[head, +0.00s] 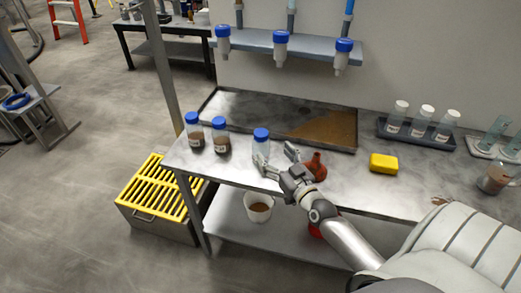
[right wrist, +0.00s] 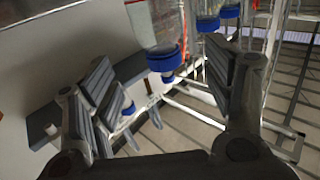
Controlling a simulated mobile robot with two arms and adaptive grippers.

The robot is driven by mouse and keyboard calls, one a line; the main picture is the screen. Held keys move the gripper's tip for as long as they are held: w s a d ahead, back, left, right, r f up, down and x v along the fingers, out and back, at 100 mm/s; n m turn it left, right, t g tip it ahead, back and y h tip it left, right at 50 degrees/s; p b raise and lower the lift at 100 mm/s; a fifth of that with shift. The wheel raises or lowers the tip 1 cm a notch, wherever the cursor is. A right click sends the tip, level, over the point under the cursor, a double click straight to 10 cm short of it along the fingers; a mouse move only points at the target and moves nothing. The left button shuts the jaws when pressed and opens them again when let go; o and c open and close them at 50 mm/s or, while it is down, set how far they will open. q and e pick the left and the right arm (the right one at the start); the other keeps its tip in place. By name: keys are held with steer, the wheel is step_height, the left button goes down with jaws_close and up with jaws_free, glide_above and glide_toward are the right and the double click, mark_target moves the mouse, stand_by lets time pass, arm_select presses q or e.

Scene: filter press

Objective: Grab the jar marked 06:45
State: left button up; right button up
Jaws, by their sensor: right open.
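Three blue-capped jars stand upright at the left end of the metal table. The left jar (head: 195,133) and the middle jar (head: 221,139) hold brown contents and bear white labels. The right jar (head: 261,143) looks paler, its lower part partly hidden by my gripper. The label writing is too small to read, so I cannot tell which jar says 06:45. My right gripper (head: 277,157) is open, one finger close to the right jar; contact is unclear. In the right wrist view, blue-capped objects (right wrist: 166,58) show beyond the open fingers. My left gripper is out of view.
An orange-red funnel-like object (head: 316,166) stands just right of my right gripper. A shallow tray (head: 233,105) is behind. Blue-capped bottles (head: 281,47) hang from the shelf (head: 253,42).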

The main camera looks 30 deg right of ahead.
mark_target(264, 143)
steer(key=w, duration=0.8)
steer(key=shift+w+d+f+p, duration=0.2)
steer(key=shift+w+d+p, duration=0.15)
steer(key=shift+w+p, duration=0.05)
steer(key=shift+s, duration=0.1)
steer(key=shift+c, duration=0.2)
steer(key=c, duration=1)
steer(key=shift+c, duration=0.3)
steer(key=shift+r, duration=0.1)
